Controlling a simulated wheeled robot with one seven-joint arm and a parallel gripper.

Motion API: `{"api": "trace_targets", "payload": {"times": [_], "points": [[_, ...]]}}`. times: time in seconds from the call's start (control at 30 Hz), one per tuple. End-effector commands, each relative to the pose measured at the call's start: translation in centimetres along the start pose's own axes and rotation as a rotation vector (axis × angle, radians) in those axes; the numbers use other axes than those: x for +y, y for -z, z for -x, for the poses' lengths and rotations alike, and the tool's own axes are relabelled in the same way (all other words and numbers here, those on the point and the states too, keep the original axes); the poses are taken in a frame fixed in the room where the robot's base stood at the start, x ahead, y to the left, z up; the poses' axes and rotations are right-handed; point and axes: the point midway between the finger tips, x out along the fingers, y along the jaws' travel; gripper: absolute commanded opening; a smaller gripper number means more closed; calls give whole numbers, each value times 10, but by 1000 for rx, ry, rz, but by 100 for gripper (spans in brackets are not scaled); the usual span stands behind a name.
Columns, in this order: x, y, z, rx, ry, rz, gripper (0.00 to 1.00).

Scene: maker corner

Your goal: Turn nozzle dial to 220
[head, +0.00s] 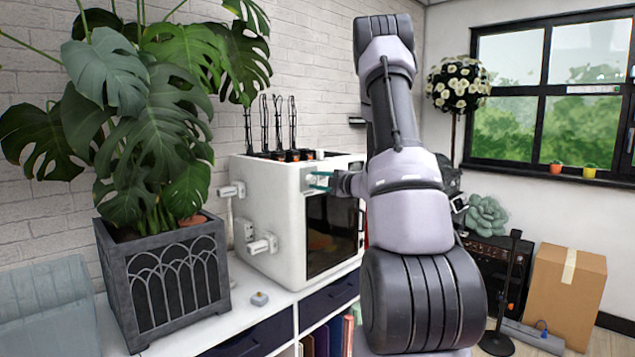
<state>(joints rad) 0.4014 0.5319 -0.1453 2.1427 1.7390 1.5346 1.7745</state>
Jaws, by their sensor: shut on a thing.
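The white printer-like box (268,212) stands on the cabinet top, with a dark glass door (330,235) on its front. My gripper (318,181) reaches from the right to the upper front of the box, above the door. Its teal fingertips are shut on a small pale knob there, which I take to be the nozzle dial (307,178). Most of the dial is hidden by the fingers. Its markings and pointer are too small to read, so I cannot tell its setting.
A large plant in a grey planter (175,285) stands left of the box. White fittings (262,245) stick out from the box's left side. A small grey object (260,299) lies on the white cabinet top (235,322). A cardboard box (563,295) stands at the right.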

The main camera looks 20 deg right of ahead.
Motion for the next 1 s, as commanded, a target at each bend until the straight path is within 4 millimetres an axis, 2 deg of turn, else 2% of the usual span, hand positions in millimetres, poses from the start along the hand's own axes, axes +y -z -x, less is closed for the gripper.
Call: {"api": "trace_targets", "payload": {"times": [0.3,0.77,0.8,0.83,0.87,1.0], "points": [[-1,-1,1,3,1,-91,0],[-1,-1,1,3,1,-101,0],[-1,-1,1,3,1,-101,52],[-1,-1,1,3,1,-101,63],[-1,-1,1,4,1,-101,70],[-1,-1,0,4,0,-101,70]]}}
